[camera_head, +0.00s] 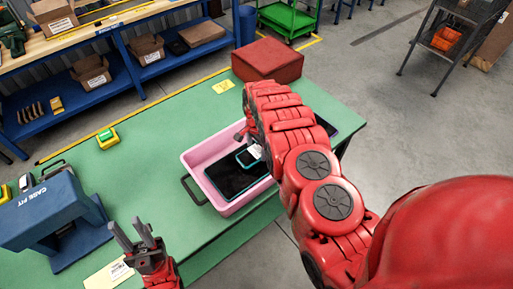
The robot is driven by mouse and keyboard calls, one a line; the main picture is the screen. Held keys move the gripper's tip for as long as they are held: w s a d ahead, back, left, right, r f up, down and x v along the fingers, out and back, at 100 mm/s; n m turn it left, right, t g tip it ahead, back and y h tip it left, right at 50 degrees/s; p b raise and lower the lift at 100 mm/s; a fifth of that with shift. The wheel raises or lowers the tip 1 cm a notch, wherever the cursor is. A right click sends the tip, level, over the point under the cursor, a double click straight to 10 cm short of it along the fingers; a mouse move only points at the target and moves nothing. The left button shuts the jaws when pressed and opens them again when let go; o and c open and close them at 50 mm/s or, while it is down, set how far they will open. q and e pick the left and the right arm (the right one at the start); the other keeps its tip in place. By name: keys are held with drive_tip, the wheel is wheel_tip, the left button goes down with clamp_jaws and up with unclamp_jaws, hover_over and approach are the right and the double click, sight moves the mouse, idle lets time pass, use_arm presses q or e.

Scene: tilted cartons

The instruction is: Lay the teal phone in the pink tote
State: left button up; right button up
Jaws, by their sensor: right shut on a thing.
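The pink tote (192,162) stands on the green table, with a dark handle at its left side. A large dark flat slab (226,180) lies inside it. The teal phone (246,159), dark-faced with a teal rim, is over the tote's interior, above the slab's upper right part. I cannot tell whether it touches the slab. My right gripper (255,150) is at the phone and shut on it; my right arm hides much of the jaws and the tote's right side. My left gripper (128,228) is open and empty, left of the tote near the table's front.
A red box (268,60) sits at the table's back. A yellow-green tape measure (107,138) and a yellow note (222,87) lie on the table. A dark flat thing (326,127) shows behind my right arm.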

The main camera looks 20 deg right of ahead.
drive_tip(key=shift+s+f, duration=0.1)
drive_tip(key=shift+f, duration=0.2)
drive_tip(key=shift+f+b, duration=0.5)
drive_tip(key=shift+f, duration=0.05)
